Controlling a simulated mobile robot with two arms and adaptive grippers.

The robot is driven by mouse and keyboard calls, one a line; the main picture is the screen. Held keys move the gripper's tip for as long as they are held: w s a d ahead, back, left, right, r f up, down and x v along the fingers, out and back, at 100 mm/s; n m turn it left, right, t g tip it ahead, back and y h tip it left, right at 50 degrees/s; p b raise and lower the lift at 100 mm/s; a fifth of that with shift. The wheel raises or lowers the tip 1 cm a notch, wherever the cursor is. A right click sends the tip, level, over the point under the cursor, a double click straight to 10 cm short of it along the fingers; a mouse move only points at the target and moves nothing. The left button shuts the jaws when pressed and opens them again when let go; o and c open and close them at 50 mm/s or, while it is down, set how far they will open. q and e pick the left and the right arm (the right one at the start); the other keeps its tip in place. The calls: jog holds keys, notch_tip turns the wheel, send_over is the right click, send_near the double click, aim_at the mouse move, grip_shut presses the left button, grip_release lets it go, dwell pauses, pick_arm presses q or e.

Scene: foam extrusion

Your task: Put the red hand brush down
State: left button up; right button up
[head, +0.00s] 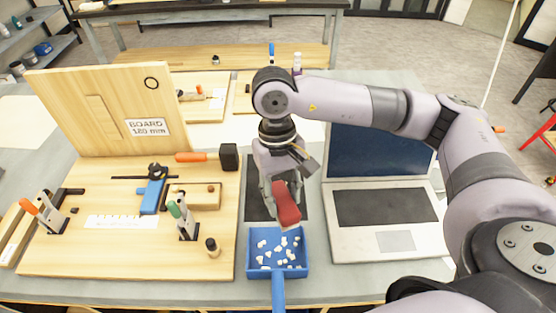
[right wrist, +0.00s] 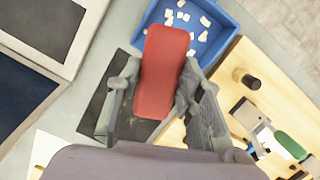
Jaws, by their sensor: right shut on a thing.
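The red hand brush (head: 286,206) is held in my right gripper (head: 281,191), whose fingers are on its two sides. In the right wrist view, the brush (right wrist: 162,72) lies between the two grey fingers (right wrist: 157,112). In the head view it hangs over the front part of a dark mat (head: 262,170), close to the back edge of a blue dustpan (head: 252,252). I cannot tell whether the brush touches the mat or the pan. My left gripper does not show in either view.
The dustpan holds several white foam bits, its handle pointing to the front edge. An open laptop (head: 386,208) stands right of the mat. A wooden board (head: 120,262) with clamps, a mallet (head: 229,157) and an upright panel (head: 112,112) is on the left.

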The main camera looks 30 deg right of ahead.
aim_at(278, 181)
jog(key=w+m, duration=0.2)
jog(key=m, duration=0.1)
jog(key=w+d+f+m+y+b, duration=0.1)
jog(key=w, duration=0.1)
jog(key=shift+w, duration=0.1)
jog(key=w+d+r+m+t+p, duration=0.1)
jog(key=w+d+r+m, duration=0.3)
jog(key=m, duration=0.5)
jog(key=w+d+r+m+t+p, duration=0.15)
jog(key=w+r+m, duration=0.25)
jog(key=w+m, duration=0.4)
jog(key=w+d+r+m+t+p, duration=0.1)
jog(key=w+d+r+m+t, duration=0.2)
jog(key=m, duration=0.7)
jog(key=shift+g, duration=0.55)
jog(key=p+x, duration=0.1)
jog(key=x, duration=0.5)
jog(key=s+d+p+x, duration=0.1)
jog(key=p+x, duration=0.1)
jog(key=x, duration=0.4)
jog(key=s+d+p+x, duration=0.1)
jog(key=p+x, duration=0.1)
jog(key=x, duration=0.3)
jog(key=shift+f, duration=0.7)
jog(key=shift+w+f+h, duration=0.1)
jog(key=shift+f+h, duration=0.2)
jog(key=shift+f, duration=0.15)
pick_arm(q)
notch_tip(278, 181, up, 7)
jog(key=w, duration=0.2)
